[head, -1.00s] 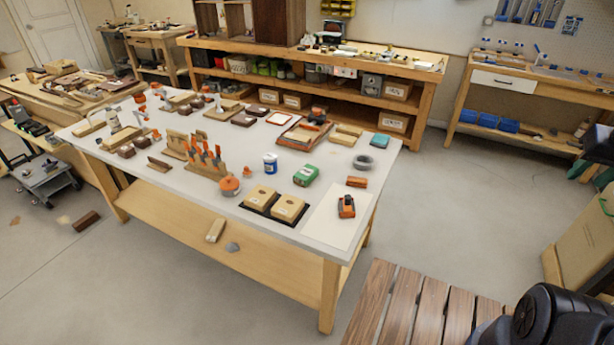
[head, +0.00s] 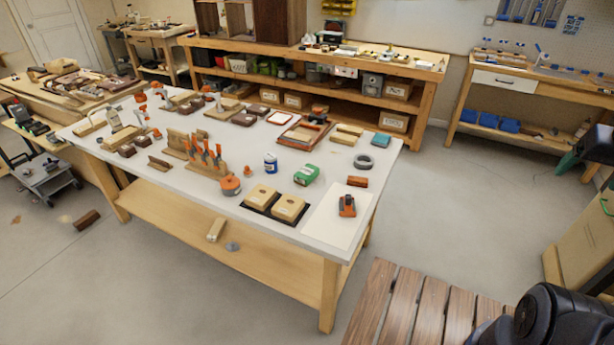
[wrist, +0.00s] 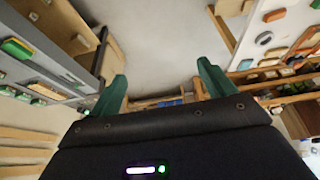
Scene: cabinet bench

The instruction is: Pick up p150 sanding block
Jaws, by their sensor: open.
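I cannot read any label that marks the p150 sanding block. On the near right of the white-topped table (head: 235,205), two tan blocks (head: 290,207) with small labels lie in a black tray (head: 258,211). An orange block (head: 357,181) and an orange and dark block-like item (head: 347,205) lie to their right, the latter on a pale sheet (head: 325,225). My gripper (wrist: 163,85) shows two green fingers spread wide with nothing between them. In the head view a green finger shows at the right edge, well away from the table.
A green and white box (head: 306,174), a blue can (head: 270,163) and a grey ring (head: 363,161) stand near the blocks. A slatted wooden surface (head: 415,310) is at the lower right. Open floor (head: 450,210) lies right of the table. Benches line the back wall.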

